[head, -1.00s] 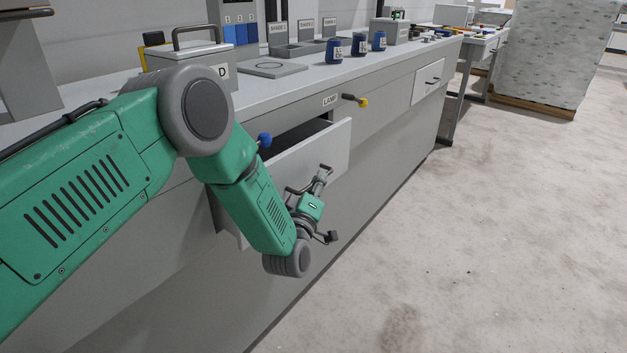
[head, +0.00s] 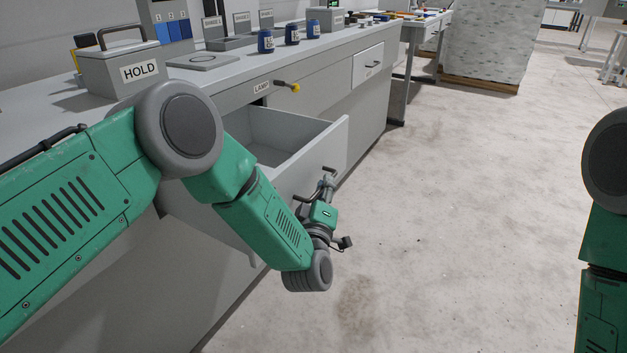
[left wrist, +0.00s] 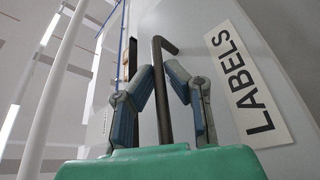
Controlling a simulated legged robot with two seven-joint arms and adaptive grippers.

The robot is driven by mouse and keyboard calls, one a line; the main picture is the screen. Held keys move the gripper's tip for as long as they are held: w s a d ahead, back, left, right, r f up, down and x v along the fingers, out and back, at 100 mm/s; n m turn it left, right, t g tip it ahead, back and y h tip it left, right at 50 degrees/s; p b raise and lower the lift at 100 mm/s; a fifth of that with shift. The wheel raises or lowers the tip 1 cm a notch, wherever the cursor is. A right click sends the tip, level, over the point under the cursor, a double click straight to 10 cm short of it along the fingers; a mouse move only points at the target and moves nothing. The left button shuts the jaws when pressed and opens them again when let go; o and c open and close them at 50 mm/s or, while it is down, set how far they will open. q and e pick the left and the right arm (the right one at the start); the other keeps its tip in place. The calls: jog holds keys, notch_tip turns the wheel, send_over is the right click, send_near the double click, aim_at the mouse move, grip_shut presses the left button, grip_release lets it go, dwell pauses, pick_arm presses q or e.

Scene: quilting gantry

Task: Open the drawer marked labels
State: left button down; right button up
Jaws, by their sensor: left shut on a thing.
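The drawer (head: 318,156) stands well out from the bench and its inside shows as bare grey. In the left wrist view its front (left wrist: 198,32) bears a white label (left wrist: 249,84) reading LABELS. A dark bent bar handle (left wrist: 160,88) stands out from that front. My left gripper (head: 325,185) is at the drawer front, its two fingers (left wrist: 159,92) closed around the handle. My right arm (head: 605,220) shows at the right edge; its gripper is out of view.
On the bench (head: 222,77) stand a box marked HOLD (head: 128,73) and several blue jars (head: 292,35). A lever with a yellow knob (head: 295,88) sticks out by the LAMP label (head: 262,88). A closed drawer (head: 368,65) lies further along. The floor (head: 450,200) right of the bench is clear.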

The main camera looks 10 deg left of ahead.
pick_arm(q)
jog(key=shift+w+a+f, duration=0.1)
jog(key=shift+a+f, duration=0.2)
jog(key=shift+a, duration=0.4)
jog(key=c, duration=1.6)
grip_release()
jog(key=shift+d, duration=0.1)
jog(key=shift+d+r, duration=0.2)
jog(key=shift+d, duration=0.2)
jog(key=shift+s+a+f, duration=0.1)
jog(key=shift+s, duration=0.25)
jog(key=v, duration=1.1)
jog(key=shift+s+f, duration=0.1)
pick_arm(e)
jog(key=shift+a+r, duration=0.15)
jog(key=shift+a, duration=0.3)
jog(key=shift+w, duration=0.1)
